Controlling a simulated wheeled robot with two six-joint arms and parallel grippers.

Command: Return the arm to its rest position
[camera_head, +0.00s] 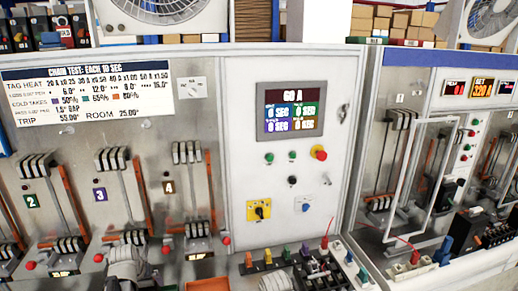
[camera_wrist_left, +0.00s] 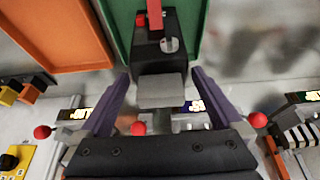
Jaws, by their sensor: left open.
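My left gripper (camera_head: 125,265) shows at the bottom left of the head view, in front of the test panel (camera_head: 222,190). In the left wrist view its two dark fingers (camera_wrist_left: 161,88) stand apart. A black block with a grey front (camera_wrist_left: 160,90) and a red lever shows between and beyond them. I cannot tell whether the fingers touch it; nothing is clearly gripped. My right gripper is not in view.
A control box with a display (camera_head: 291,110) stands mid-panel. Small coloured blocks (camera_head: 268,257) sit on the front ledge. A white-framed door (camera_head: 433,180) stands at right.

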